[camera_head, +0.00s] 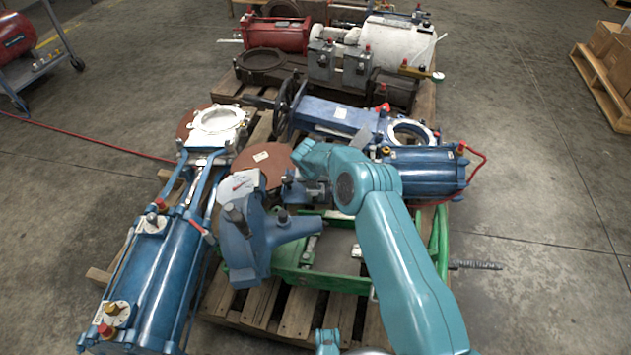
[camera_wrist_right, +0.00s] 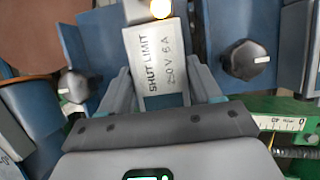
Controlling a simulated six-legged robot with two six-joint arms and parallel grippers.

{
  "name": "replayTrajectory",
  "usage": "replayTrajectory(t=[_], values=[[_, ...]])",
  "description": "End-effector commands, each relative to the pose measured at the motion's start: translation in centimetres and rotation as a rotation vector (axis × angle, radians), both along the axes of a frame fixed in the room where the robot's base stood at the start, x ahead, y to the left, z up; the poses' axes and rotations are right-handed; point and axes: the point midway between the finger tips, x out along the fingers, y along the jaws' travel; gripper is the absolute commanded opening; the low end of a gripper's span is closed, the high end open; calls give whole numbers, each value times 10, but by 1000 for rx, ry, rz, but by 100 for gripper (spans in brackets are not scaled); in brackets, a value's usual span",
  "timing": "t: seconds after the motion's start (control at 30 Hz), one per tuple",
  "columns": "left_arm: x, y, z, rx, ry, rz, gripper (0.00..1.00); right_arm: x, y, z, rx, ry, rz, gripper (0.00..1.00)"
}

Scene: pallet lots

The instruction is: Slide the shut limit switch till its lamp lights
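In the head view my right gripper (camera_head: 304,190) is at the end of the teal arm, low over the blue valve parts on the pallet; the switch is too small and covered to make out there. My left gripper is not in view.
Black knobs (camera_wrist_right: 245,60) flank the switch, with a white scale (camera_wrist_right: 281,123) at lower right. A blue bracket (camera_head: 262,235), a green frame (camera_head: 345,280) and a blue cylinder (camera_head: 150,280) crowd the wooden pallet (camera_head: 262,305). Open concrete floor lies at the right.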

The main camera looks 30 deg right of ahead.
Motion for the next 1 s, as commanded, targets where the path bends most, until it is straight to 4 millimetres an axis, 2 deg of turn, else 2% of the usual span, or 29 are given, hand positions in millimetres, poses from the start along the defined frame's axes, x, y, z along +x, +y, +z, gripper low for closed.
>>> replayTrajectory(t=[0.13, 0.33, 0.37, 0.4, 0.43, 0.67, 0.8, 1.0], values=[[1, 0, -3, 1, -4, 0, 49, -5, -7, 1, 0, 0, -1, 9], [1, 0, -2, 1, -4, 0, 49, -5, -8, 1, -2, 0, -2, 9], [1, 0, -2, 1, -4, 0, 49, -5, -8, 1, -2, 0, -2, 67], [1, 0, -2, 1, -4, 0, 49, -5, -8, 1, -2, 0, -2, 80], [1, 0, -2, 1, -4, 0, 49, -5, -8, 1, -2, 0, -2, 83], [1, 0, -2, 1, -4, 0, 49, -5, -8, 1, -3, 2, -2, 83], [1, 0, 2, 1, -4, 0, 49, 0, 0, 1, -2, 2, 0, 83], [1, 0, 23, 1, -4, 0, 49, -10, 11, 43, -2, 0, 2, 83]])
